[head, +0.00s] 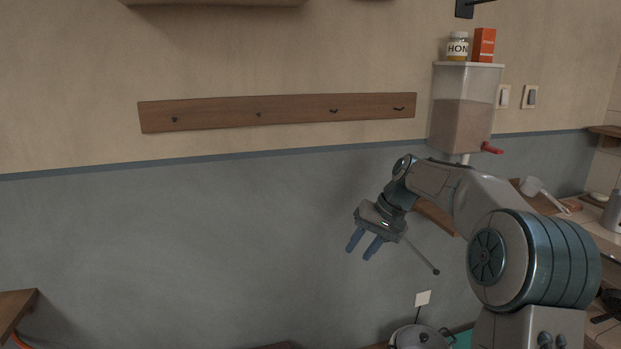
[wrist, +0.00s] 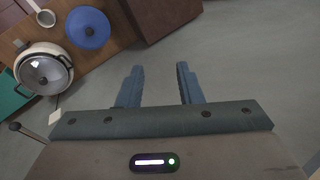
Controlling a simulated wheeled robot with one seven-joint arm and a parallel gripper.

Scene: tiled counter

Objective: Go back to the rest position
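My gripper (head: 361,246) is in the air in front of the blue-grey lower wall in the head view, pointing down and a little left. In the wrist view my gripper (wrist: 158,82) shows two blue fingers set apart with nothing between them. It is open and empty. Below the fingers lies bare grey floor. My arm reaches in from the right of the head view and bends down at the wrist.
A pot with a glass lid (head: 420,338) stands below; the wrist view shows this pot (wrist: 44,72) beside a blue lid (wrist: 88,28) on a wooden surface. A dispenser (head: 464,108) and hook rail (head: 280,112) are on the wall. Open space lies left of my gripper.

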